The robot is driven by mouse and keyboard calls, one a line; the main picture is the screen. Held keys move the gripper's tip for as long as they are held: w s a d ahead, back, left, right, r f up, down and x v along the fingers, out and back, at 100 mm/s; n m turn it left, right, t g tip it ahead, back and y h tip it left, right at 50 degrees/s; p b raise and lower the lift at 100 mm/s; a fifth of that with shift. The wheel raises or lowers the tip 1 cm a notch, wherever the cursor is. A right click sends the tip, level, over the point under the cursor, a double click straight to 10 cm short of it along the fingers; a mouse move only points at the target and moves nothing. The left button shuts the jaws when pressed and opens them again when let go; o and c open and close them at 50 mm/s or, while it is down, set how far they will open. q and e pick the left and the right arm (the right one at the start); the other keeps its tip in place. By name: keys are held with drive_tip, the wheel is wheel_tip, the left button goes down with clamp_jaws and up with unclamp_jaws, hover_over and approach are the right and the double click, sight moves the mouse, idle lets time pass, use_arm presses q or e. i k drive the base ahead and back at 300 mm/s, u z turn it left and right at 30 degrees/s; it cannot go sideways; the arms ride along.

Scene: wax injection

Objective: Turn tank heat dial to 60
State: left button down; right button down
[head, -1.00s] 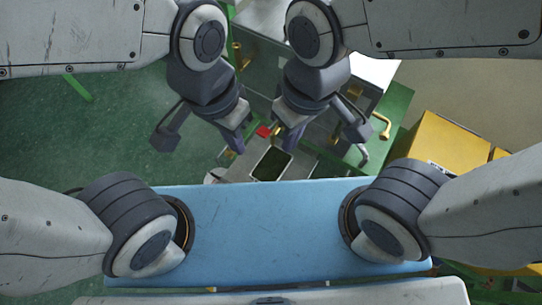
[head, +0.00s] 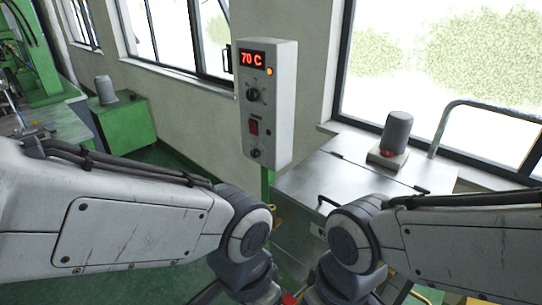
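A grey control box (head: 267,104) stands upright on a green post in the middle of the head view. Its red display (head: 252,59) reads 70 C. A black dial (head: 253,95) sits below the display, and a red switch (head: 254,127) and a smaller black knob (head: 255,153) are lower down. An orange lamp glows beside the display. Both of my arms reach in below the box, and nothing touches the dial.
A metal tank (head: 340,190) with a flat lid stands right of the post. A grey motor (head: 396,135) sits on the lid. A green machine (head: 122,122) stands at the left. Windows line the walls behind. The space before the control box is clear.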

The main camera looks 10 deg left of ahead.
sight(252, 94)
drive_tip(key=k, duration=1.3)
drive_tip(key=u, duration=0.7)
drive_tip(key=i, duration=1.4)
drive_tip(key=z, duration=0.7)
